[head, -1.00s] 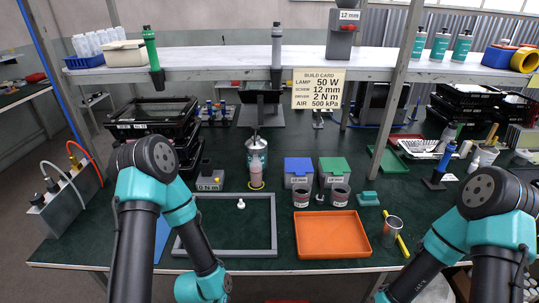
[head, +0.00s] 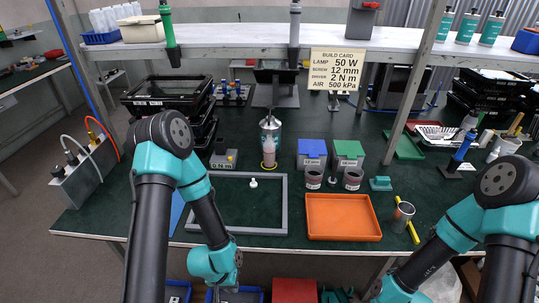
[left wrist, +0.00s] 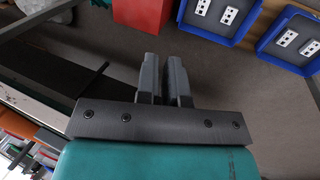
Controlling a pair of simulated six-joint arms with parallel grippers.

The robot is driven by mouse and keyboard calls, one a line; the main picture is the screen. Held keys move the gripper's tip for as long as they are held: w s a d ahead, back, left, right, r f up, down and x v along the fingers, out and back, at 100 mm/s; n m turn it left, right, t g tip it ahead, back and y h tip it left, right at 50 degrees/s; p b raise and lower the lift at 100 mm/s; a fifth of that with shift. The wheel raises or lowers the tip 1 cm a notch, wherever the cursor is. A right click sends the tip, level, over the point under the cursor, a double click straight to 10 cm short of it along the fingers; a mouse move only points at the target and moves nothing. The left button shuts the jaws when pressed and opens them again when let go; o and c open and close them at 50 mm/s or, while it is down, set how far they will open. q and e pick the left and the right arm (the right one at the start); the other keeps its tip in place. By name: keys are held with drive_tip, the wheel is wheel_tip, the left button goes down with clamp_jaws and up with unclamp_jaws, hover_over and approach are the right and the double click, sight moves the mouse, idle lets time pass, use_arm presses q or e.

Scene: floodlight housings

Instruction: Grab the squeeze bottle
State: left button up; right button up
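My left gripper (head: 232,286) hangs low, in front of the bench's front edge, well apart from the bottle. In the left wrist view its two dark fingers (left wrist: 164,66) are close together with only a narrow gap and nothing visible between them. The bottle does not show in the left wrist view. My right arm reaches down at the right; its gripper is outside the frames.
A grey frame (head: 287,205) with a small white piece (head: 253,182) lies in front of the bottle. Right of it are an orange tray (head: 343,218), a blue-lidded box (head: 312,150) and a green-lidded box (head: 348,152). Blue bins (left wrist: 288,48) and a red bin (left wrist: 143,12) sit below the bench.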

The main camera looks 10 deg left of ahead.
use_arm(q)
drive_tip(key=o, duration=1.6)
